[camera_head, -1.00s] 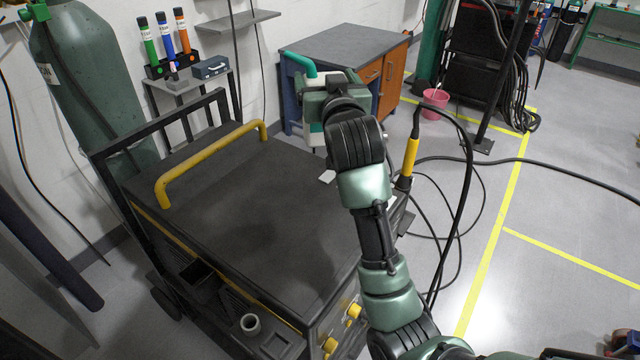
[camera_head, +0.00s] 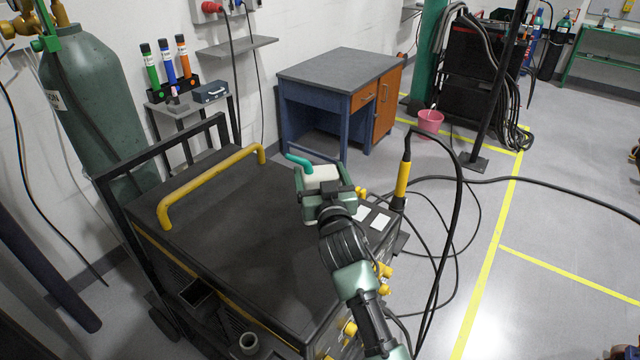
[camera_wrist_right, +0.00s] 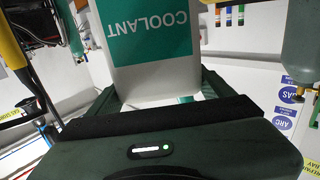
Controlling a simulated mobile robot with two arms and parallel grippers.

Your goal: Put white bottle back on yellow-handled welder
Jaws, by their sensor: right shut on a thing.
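The white bottle (camera_head: 322,174) has a teal spout. In the right wrist view its teal label reads COOLANT, and the bottle (camera_wrist_right: 160,78) stands between the two fingers. My right gripper (camera_head: 327,200) is shut on it. The bottle is over the far right part of the welder's dark top (camera_head: 240,220); I cannot tell whether it touches. The welder's yellow handle (camera_head: 210,183) runs along the top to the left of the bottle. My left gripper is not in view.
A yellow-handled torch (camera_head: 402,180) with black cables stands at the welder's right edge. A blue and orange desk (camera_head: 340,75) is behind. A pink bucket (camera_head: 430,122) is on the floor. A green gas cylinder (camera_head: 95,110) stands at left. The middle of the welder top is clear.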

